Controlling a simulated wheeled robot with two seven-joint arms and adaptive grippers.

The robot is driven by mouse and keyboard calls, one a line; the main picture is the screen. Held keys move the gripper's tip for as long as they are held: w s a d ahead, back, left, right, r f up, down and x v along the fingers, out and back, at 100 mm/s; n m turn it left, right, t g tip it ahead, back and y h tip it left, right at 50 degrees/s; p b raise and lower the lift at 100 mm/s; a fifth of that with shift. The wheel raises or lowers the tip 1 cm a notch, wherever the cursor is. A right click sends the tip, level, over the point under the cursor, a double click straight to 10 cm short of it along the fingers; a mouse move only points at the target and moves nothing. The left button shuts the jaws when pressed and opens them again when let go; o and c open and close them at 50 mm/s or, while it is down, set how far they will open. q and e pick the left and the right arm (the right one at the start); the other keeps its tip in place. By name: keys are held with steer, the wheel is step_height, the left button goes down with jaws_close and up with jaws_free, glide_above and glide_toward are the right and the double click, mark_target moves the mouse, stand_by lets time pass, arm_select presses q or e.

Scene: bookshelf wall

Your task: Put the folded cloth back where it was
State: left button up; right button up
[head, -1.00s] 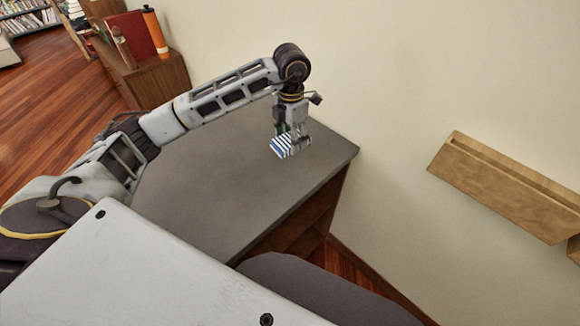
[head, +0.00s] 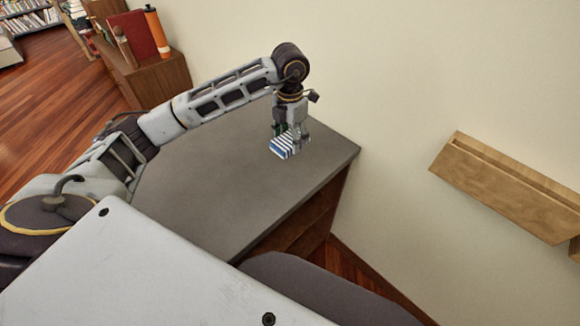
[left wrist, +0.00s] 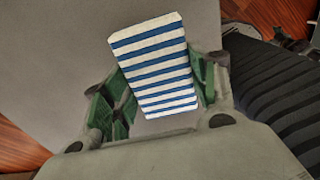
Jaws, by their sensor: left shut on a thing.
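The folded cloth (head: 284,147) has blue and white stripes. It is at the far right part of the grey tabletop (head: 220,190), near the wall. My left gripper (head: 290,136) points down from above and is shut on the cloth. In the left wrist view the cloth (left wrist: 153,65) sits between the two green-padded fingers (left wrist: 160,95), its striped face toward the camera. Whether the cloth touches the tabletop or hangs just above it, I cannot tell. My right gripper is not in view.
A wooden ledge (head: 505,190) is fixed to the wall at right. A brown cabinet (head: 155,80) at the back left carries a red book (head: 140,35) and an orange bottle (head: 156,32). The tabletop around the cloth is clear.

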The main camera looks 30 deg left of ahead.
arm_select(q)
steer(key=p, duration=0.1)
glide_above(290, 167)
steer(key=shift+f, duration=3.15)
steer(key=shift+f+p, duration=0.35)
steer(key=shift+f, duration=1.5)
steer(key=shift+f, duration=0.15)
steer(key=o, duration=1)
steer(key=shift+r, duration=0.2)
